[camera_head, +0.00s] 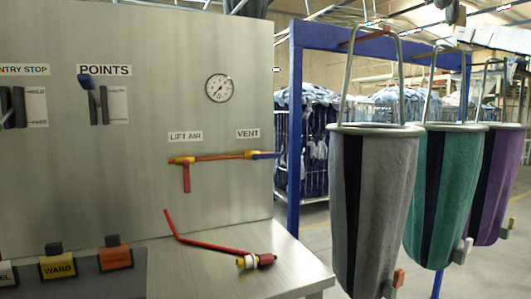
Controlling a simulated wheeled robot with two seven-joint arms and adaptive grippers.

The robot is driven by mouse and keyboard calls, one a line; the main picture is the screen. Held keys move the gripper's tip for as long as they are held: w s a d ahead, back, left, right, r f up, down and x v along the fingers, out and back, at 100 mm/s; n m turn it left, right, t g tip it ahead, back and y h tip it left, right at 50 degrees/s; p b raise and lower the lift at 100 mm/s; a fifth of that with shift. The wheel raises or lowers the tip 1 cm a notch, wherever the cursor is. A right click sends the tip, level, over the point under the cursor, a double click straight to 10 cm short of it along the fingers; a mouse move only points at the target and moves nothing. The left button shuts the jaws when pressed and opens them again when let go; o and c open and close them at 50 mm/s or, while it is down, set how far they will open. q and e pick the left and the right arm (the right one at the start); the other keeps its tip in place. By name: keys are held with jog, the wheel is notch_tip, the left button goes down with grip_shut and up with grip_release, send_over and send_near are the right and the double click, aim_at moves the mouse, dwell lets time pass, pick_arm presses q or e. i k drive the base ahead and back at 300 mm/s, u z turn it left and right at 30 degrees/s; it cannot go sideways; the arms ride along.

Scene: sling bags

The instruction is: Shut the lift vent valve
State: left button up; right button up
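The vent valve sits under the VENT label (248,133) on the steel panel (130,180). Its blue lever (265,155) points right, roughly in line with the short orange pipe (218,157). At the pipe's left end, under the LIFT AIR label (185,136), a red lever (186,178) hangs straight down, across the pipe. Neither of my grippers is in view, and nothing touches either lever.
A round gauge (220,88) is above the pipe. Grey (372,200), green (435,190) and purple (497,185) bags hang from a blue frame (296,130) at right.

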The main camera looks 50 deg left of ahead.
aim_at(256, 157)
jog(key=u, duration=0.6)
jog(key=i, duration=0.9)
jog(key=u, duration=0.95)
